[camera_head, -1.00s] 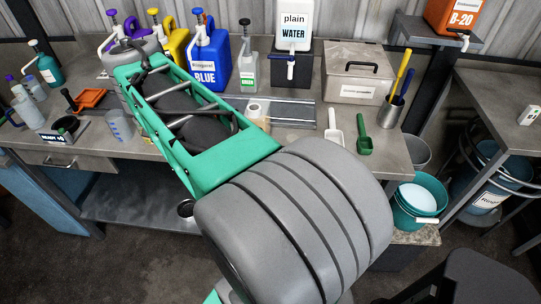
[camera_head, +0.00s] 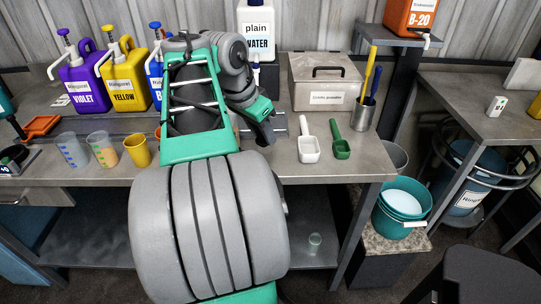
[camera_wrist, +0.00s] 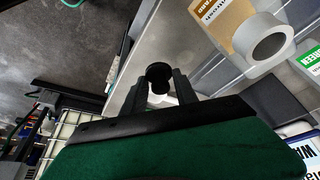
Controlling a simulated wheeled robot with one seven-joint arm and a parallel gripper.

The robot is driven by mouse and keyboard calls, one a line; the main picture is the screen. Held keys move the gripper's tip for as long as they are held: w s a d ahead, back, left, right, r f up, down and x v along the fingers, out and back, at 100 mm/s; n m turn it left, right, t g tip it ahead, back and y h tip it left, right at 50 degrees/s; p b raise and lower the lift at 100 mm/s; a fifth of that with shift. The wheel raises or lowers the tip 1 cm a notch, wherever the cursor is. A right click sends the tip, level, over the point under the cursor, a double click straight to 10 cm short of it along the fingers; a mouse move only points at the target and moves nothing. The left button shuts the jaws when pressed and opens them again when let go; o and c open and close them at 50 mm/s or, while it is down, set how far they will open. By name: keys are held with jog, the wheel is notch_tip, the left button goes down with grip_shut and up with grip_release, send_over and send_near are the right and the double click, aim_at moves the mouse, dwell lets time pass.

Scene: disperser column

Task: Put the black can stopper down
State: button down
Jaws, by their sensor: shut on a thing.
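The black can stopper (camera_wrist: 158,72) shows in the wrist view as a dark round piece between the two fingertips. My gripper (camera_wrist: 160,82) is shut on it. A pale surface lies behind it, and I cannot tell whether the stopper touches anything. The stopper cannot be made out there.
The bench (camera_head: 370,165) bears a white scoop (camera_head: 309,146), green scoop (camera_head: 341,142), metal box (camera_head: 325,82) and tool cup (camera_head: 363,113) to the right. Several small cups, including a yellow one (camera_head: 138,150), stand left.

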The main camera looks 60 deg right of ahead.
jog(key=d+f, duration=0.2)
jog(key=d+f+b, duration=0.1)
jog(key=d+f, duration=0.1)
jog(key=f, duration=0.1)
jog(key=shift+s+d+f, duration=0.1)
jog(key=shift+s+f, duration=0.05)
jog(key=shift+f, duration=0.1)
notch_tip(320, 180, down, 3)
jog(key=shift+d+b, duration=0.15)
jog(key=shift+b, duration=0.15)
jog(key=shift+f, duration=0.25)
jog(key=c, duration=0.9)
grip_release()
jog(key=shift+c, duration=0.2)
jog(key=shift+r, duration=0.1)
jog(key=shift+r, duration=0.35)
jog(key=p+v, duration=0.3)
jog(key=v, duration=0.8)
jog(key=shift+a+r+p, duration=0.25)
jog(key=shift+a+p, duration=0.05)
jog(key=shift+p, duration=0.05)
jog(key=shift+f, duration=0.1)
